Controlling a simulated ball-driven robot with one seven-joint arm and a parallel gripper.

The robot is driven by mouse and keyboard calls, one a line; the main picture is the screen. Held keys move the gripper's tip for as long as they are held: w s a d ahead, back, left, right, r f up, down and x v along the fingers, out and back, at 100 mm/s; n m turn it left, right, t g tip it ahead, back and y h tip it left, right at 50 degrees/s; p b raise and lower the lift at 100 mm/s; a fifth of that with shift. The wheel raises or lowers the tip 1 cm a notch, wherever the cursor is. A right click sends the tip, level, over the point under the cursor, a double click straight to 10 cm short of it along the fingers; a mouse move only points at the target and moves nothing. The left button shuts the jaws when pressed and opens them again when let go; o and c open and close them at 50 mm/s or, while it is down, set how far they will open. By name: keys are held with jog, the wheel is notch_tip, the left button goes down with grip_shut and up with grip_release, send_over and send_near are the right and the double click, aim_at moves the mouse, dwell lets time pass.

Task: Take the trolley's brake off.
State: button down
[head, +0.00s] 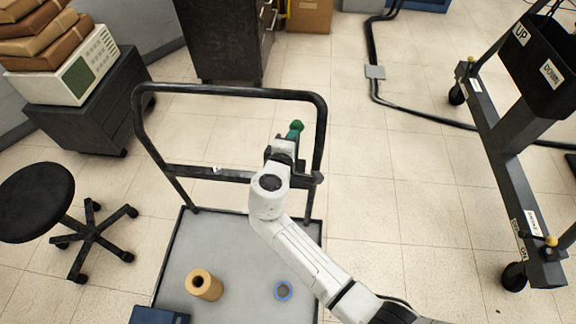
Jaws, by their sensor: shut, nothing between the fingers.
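The trolley (240,252) has a flat grey platform and a black tubular handle frame (230,93) at its far end. A green knob (296,128) shows just beyond the end of my white arm, inside the handle frame. It may belong to the trolley's brake, but its mount is hidden. My gripper (287,146) is shut and empty, close to the green knob. I cannot tell whether they touch. My arm and gripper cover the right part of the frame's lower crossbar (212,171).
A black stool (37,202) stands left. A wheeled frame (497,150) marked UP and DOWN stands right. Floor between is clear; a cable (415,113) crosses behind.

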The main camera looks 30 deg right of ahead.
jog(key=shift+w+d+g, duration=0.4)
jog(key=shift+w+d, duration=0.05)
jog(key=shift+w, duration=0.15)
jog(key=shift+w+d+f, duration=0.1)
jog(key=shift+w+d, duration=0.1)
jog(key=shift+w, duration=0.35)
jog(key=shift+d, duration=0.15)
